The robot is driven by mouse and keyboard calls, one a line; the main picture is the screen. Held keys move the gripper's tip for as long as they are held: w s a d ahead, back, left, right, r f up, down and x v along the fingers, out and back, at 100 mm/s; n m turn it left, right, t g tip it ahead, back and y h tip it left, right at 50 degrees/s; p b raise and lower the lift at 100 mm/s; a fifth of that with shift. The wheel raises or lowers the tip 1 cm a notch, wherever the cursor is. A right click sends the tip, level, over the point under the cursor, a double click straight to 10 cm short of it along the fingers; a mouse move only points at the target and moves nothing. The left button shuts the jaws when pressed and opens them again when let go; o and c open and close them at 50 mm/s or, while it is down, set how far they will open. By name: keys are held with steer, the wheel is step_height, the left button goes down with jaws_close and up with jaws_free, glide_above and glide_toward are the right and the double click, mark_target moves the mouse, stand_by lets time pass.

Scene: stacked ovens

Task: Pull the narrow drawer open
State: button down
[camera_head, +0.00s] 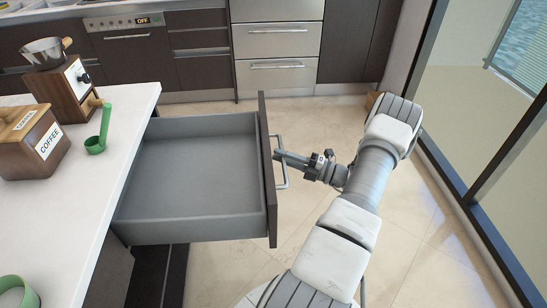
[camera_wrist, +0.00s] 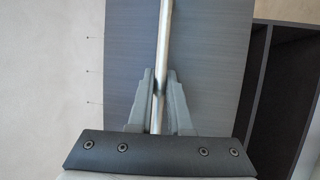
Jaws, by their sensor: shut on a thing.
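The drawer (camera_head: 190,225) stands pulled out from under the white counter in the head view, and its grey inside is empty. Its dark front panel (camera_head: 268,190) carries a silver bar handle (camera_head: 284,183). My gripper (camera_head: 279,156) reaches the handle from the right. In the wrist view the dark front (camera_wrist: 215,50) fills the middle, with the handle (camera_wrist: 164,40) running up between the two fingers. My gripper (camera_wrist: 159,95) is shut on the handle there. The fingertips are small in the head view.
The white counter (camera_head: 95,215) holds a wooden coffee box (camera_head: 30,140), a grinder (camera_head: 70,90), a green scoop (camera_head: 100,135) and a green ring-shaped item (camera_head: 15,290). Ovens and dark cabinets (camera_head: 205,72) line the back. A glass wall (camera_head: 480,150) stands right. Tiled floor (camera_head: 300,215) lies clear by the drawer.

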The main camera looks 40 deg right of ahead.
stand_by(0.3)
steer(key=c, duration=0.8)
jaws_free()
steer(key=shift+c, duration=0.2)
steer(key=shift+s+d, duration=0.1)
steer(key=v, duration=1.7)
steer(key=shift+d, duration=0.1)
